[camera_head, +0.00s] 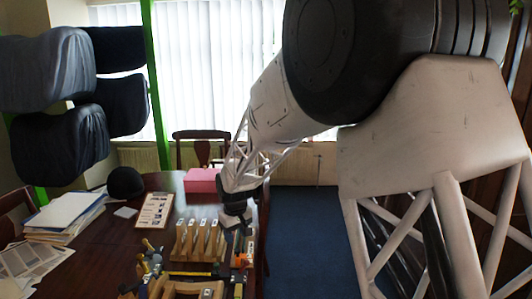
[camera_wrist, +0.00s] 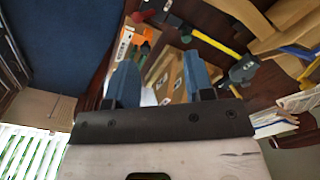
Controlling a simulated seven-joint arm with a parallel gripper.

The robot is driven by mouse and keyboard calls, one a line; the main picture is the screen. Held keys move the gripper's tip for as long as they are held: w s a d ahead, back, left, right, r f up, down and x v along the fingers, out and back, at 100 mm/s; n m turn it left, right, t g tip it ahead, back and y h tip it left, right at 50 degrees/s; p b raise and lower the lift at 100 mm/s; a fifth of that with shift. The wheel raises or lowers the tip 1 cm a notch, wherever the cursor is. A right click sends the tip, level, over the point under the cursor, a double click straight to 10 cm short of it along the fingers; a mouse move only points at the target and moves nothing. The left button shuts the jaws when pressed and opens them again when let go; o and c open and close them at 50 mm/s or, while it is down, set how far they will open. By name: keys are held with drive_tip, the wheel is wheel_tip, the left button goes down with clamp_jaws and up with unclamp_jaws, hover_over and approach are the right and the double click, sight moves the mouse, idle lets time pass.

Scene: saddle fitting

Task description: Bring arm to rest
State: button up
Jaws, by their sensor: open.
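My gripper (camera_head: 232,222) hangs at the end of my arm over the right part of the table, close beside a wooden rack (camera_head: 198,240) with several upright posts. In the wrist view my gripper (camera_wrist: 160,72) has two blue fingers standing well apart, with nothing held between them. Behind the fingers lie light wooden pieces with labels (camera_wrist: 172,80). I cannot tell from the head view whether the fingertips touch anything.
The dark table (camera_head: 105,250) carries a pink box (camera_head: 202,180), a black cap-like object (camera_head: 126,182), a printed board (camera_head: 155,210), papers (camera_head: 65,212) and tools. Dark padded shapes (camera_head: 45,70) hang at left. Blue floor (camera_head: 305,240) is clear right of the table.

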drive_tip(key=s+d+r+m+t, duration=0.1)
drive_tip(key=s+d+r+m, duration=0.1)
drive_tip(key=s+d+r, duration=0.6)
drive_tip(key=s+d+r+m, duration=0.2)
drive_tip(key=s+d+r, duration=0.4)
drive_tip(key=s+d, duration=0.4)
drive_tip(key=s+d+m, duration=0.1)
drive_tip(key=s+d, duration=0.2)
drive_tip(key=s, duration=0.4)
drive_tip(key=s+d+m, duration=0.1)
drive_tip(key=s+d, duration=0.2)
drive_tip(key=s, duration=0.5)
drive_tip(key=s+d+m+t, duration=0.1)
drive_tip(key=s+d, duration=0.3)
drive_tip(key=s, duration=0.3)
drive_tip(key=shift+s+r+m, duration=0.15)
drive_tip(key=shift+r+m, duration=0.15)
drive_tip(key=shift+r, duration=0.1)
